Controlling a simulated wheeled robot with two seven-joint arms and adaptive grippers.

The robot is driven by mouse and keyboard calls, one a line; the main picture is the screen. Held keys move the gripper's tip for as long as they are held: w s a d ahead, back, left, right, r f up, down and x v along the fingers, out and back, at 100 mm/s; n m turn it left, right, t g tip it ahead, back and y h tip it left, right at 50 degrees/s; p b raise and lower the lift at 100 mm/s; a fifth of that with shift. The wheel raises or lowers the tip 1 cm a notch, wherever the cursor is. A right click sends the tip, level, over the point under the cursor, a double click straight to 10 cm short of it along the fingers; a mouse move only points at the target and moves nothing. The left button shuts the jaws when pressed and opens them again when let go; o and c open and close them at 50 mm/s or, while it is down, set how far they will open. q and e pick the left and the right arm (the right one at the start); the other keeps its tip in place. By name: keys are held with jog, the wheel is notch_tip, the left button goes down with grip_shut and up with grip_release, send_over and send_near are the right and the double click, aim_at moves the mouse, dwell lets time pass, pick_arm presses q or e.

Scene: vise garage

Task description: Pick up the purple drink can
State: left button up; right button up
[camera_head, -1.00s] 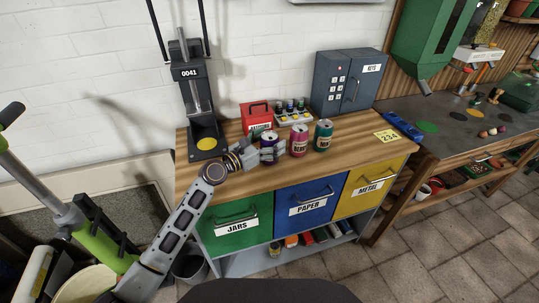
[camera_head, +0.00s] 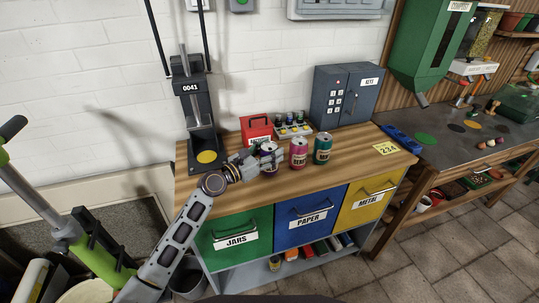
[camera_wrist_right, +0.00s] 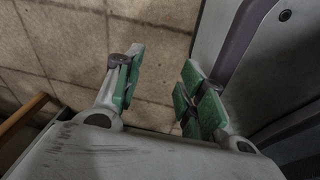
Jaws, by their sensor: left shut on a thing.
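I cannot tell whether the can's base touches the wood. My right gripper (camera_wrist_right: 155,90) shows in the right wrist view, its green-padded fingers apart with nothing between them.
Behind the cans are a red box (camera_head: 256,129), a rack of small bottles (camera_head: 292,127) and a grey key safe (camera_head: 345,95). A black press (camera_head: 194,105) stands at the left. A yellow note (camera_head: 386,148) lies at the right. Bare wood lies in front of the cans.

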aim_at(270, 146)
pick_arm(q)
notch_tip(270, 146, up, 4)
jog(key=shift+f+p, duration=0.1)
jog(key=shift+p, duration=0.55)
notch_tip(270, 146, up, 4)
jog(key=shift+f+p, duration=0.2)
jog(key=shift+p, duration=0.3)
jog(key=shift+r, duration=0.85)
pick_arm(e)
jog(key=shift+g, duration=0.3)
jog(key=shift+s+d+r, duration=0.2)
jog(key=shift+s, duration=0.5)
jog(key=shift+s+d+r, duration=0.15)
jog(key=shift+s+r, duration=0.1)
jog(key=shift+s, duration=0.45)
jog(key=shift+s+d+r, duration=0.2)
jog(key=shift+s, duration=0.5)
